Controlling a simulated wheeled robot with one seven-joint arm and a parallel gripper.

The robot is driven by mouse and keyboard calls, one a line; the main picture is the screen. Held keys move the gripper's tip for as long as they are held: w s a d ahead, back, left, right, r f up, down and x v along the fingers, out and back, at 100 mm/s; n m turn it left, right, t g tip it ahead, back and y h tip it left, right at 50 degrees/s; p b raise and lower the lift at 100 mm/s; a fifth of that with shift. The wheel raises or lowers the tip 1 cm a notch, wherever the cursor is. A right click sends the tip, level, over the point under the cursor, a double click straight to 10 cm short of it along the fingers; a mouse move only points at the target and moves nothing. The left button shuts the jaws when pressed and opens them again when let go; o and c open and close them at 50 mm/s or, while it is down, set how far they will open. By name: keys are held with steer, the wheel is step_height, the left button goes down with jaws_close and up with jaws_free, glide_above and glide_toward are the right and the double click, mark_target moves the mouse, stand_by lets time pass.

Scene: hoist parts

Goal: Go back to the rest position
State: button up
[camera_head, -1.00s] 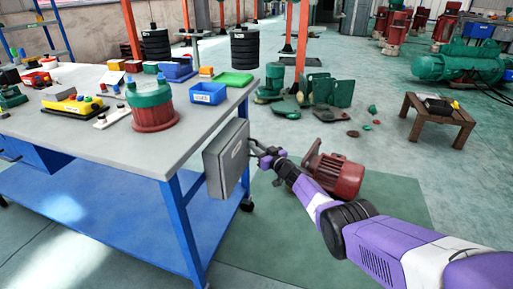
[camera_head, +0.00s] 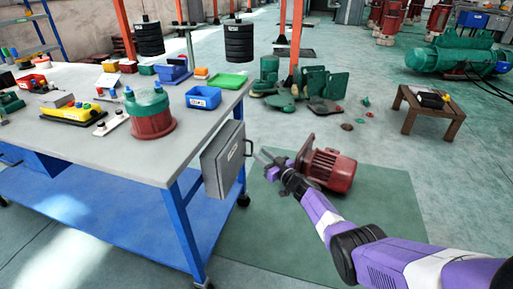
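My gripper (camera_head: 264,162) is in the middle of the camera_head view, at the end of my extended purple and white arm. It is just right of the grey electrical box (camera_head: 222,160) on the end of the workbench, with a small gap between them. The fingers are small and seen at an angle, so I cannot tell whether they are apart. I see no object held in them. The red motor (camera_head: 330,169) is close behind and right of my gripper on the green floor mat (camera_head: 290,245).
The blue-framed workbench (camera_head: 120,160) is at left, with a green and red housing (camera_head: 150,112), bins and small parts on it. Green castings (camera_head: 310,85) lie on the floor behind. A wooden stool (camera_head: 430,112) is at right. Floor between stool and mat is clear.

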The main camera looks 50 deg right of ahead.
steer(key=shift+s, duration=0.3)
stand_by(0.5)
